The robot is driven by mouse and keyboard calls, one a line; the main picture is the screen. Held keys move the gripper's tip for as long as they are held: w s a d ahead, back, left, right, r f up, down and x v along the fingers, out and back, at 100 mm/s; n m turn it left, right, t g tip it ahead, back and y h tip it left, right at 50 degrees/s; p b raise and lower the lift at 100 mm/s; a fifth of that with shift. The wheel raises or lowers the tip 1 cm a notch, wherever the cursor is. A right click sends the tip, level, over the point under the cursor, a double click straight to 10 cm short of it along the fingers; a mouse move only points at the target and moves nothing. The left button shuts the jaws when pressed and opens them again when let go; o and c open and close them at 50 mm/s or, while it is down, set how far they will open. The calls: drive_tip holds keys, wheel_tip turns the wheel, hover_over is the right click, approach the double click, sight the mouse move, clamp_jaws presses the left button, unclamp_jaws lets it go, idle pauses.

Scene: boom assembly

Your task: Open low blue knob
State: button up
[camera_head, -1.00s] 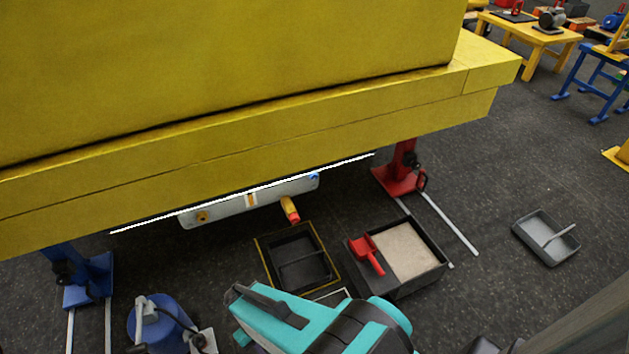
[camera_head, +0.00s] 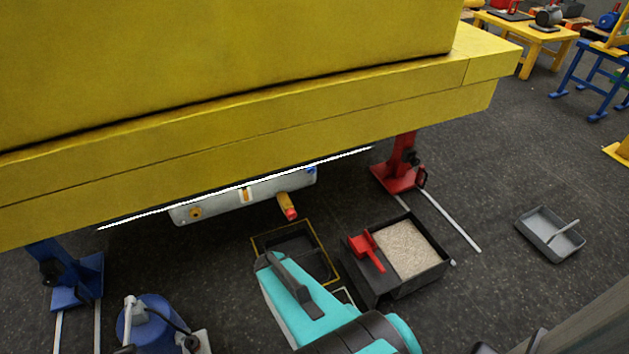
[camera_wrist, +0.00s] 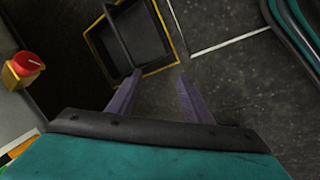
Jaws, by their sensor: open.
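A small blue knob (camera_head: 311,170) sits at the right end of a pale grey panel (camera_head: 222,204) under the yellow boom. It is partly tucked below the boom's edge and looks tiny. I cannot make it out in the wrist view. My gripper (camera_wrist: 158,77) is open and empty in the wrist view, its two purple fingers apart over the dark floor. In the head view, my teal wrist is below and in front of the panel, clear of the knob, and the fingers are hidden.
A yellow fitting with a red end (camera_head: 288,206) sticks out below the panel; it also shows in the wrist view (camera_wrist: 22,68). The yellow boom (camera_head: 250,115) overhangs. A black tray (camera_head: 325,262), a sand box (camera_head: 375,292) and red and blue stands (camera_head: 398,176) are nearby.

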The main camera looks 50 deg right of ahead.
drive_tip(key=w+d+r+n+t+h+b, duration=0.1)
drive_tip(key=w+d+r+n+t+b, duration=0.15)
drive_tip(key=d, duration=0.45)
drive_tip(key=w+d+r+n+t+h+b, duration=0.1)
drive_tip(key=w+d+r+n+t+b, duration=0.15)
drive_tip(key=d, duration=0.35)
drive_tip(key=w+d+r+n+t+h+b, duration=0.2)
drive_tip(key=d+n, duration=0.2)
drive_tip(key=d, duration=0.3)
drive_tip(key=s+d+r+n+t+b, duration=0.2)
drive_tip(key=d+r+n+t+b, duration=0.1)
drive_tip(key=n, duration=0.4)
drive_tip(key=s+d+r+n+t+y+b, duration=0.1)
drive_tip(key=s+d+r+n+t+b, duration=0.2)
drive_tip(key=d+r+n, duration=0.3)
wheel_tip(320, 180, up, 2)
drive_tip(key=shift+d+r+n+t+b, duration=0.1)
drive_tip(key=shift+d+n+t+b, duration=0.2)
drive_tip(key=shift+n+t, duration=0.4)
drive_tip(key=shift+w+b, duration=0.15)
drive_tip(key=shift+b, duration=0.2)
drive_tip(key=b+x, duration=0.2)
drive_tip(key=b, duration=0.1)
drive_tip(key=b+x, duration=0.1)
drive_tip(key=b, duration=0.1)
drive_tip(key=shift+w+f, duration=0.1)
drive_tip(key=shift+f, duration=0.15)
